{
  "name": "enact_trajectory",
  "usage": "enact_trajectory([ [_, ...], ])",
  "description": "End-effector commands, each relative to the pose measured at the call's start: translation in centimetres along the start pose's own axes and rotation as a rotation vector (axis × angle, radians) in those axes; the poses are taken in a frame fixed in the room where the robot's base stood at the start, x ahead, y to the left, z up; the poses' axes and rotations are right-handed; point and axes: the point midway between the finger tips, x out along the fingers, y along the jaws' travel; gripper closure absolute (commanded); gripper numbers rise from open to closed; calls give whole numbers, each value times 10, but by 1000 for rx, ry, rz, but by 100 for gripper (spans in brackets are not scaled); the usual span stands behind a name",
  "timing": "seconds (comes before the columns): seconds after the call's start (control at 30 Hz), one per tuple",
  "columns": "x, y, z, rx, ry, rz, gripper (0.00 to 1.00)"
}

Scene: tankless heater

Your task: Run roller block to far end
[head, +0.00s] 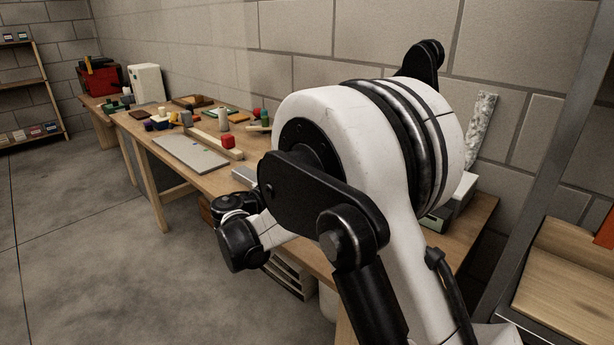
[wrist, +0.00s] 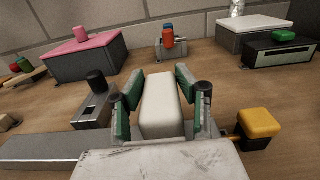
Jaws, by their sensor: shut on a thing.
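In the wrist view, my gripper (wrist: 158,84) has green-padded fingers on both sides of a long, cream-white block (wrist: 160,112). It is shut on this block, whose far end reaches out between the fingertips above the wooden bench. I cannot tell whether this block is the roller block. A grey metal block with a black knob (wrist: 95,106) sits just left of the fingers. A flat grey strip (wrist: 40,150) runs from the left edge toward my gripper. In the head view, my arm hides the gripper and the block.
A yellow block (wrist: 258,124) lies close right of my gripper. A pink-topped grey box (wrist: 82,58), a small stand with an orange and blue piece (wrist: 168,44) and a black-fronted box (wrist: 280,55) stand farther back. The bench (head: 240,148) holds several loose items along the wall.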

Motion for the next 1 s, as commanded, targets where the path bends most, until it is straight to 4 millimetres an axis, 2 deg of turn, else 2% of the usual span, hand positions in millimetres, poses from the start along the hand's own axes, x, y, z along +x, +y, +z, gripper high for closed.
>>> enact_trajectory([
  [0.2,0,-4,-2,0,4,-10,100],
  [0.23,0,-4,-2,0,4,-10,66],
  [0.37,0,-4,-2,0,3,-9,49],
  [0.73,-6,-2,-1,0,2,-6,49],
  [0.87,-24,-2,-1,0,2,-3,49],
  [1.0,-52,-2,-1,0,2,-3,49],
])
